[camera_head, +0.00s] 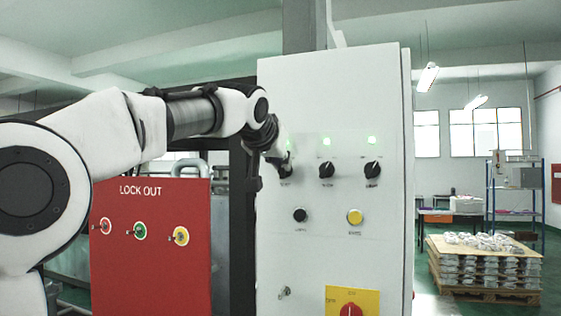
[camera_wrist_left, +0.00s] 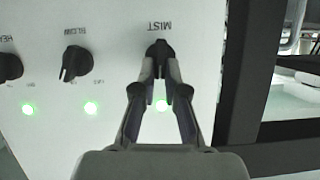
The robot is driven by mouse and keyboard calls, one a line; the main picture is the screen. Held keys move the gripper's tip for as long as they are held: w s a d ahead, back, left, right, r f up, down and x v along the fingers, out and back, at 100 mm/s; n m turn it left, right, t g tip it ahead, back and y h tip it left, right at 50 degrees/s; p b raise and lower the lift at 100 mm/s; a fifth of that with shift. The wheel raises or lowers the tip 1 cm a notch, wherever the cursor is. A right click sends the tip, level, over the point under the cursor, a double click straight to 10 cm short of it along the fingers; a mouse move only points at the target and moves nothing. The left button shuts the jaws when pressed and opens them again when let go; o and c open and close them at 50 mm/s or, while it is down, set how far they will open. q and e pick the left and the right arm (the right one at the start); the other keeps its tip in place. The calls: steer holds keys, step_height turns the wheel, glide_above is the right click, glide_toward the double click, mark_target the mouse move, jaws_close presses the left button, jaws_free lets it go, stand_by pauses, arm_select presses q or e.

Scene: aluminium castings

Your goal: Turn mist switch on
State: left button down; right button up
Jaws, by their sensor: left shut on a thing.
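The mist switch (camera_wrist_left: 158,47) is a black rotary knob labelled MIST on the white control panel (camera_head: 330,95). It appears upside down in the wrist view. My left gripper (camera_wrist_left: 160,68) is shut on this knob, one finger on each side. In the head view my left gripper (camera_head: 277,158) reaches the leftmost knob of the upper row and hides much of it. The knob's exact angle is hard to tell. A green lamp (camera_wrist_left: 162,105) glows between the fingers, by the mist switch. My right gripper is not in view.
Two more black knobs, the middle one (camera_head: 326,170) and the right one (camera_head: 372,170), have lit green lamps above them. Below are a black button (camera_head: 300,215), a yellow button (camera_head: 355,216) and a red rotary switch (camera_head: 351,310). A red lock-out board (camera_head: 150,260) stands left.

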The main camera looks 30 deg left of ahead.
arm_select(q)
steer(key=m+y, duration=0.1)
steer(key=m, duration=0.1)
steer(key=d+m+y+b, duration=0.1)
steer(key=shift+w+f+m+y, duration=0.1)
steer(key=shift+f+m+y, duration=0.05)
steer(key=shift+m+y, duration=0.2)
steer(key=c, duration=1.2)
jaws_free()
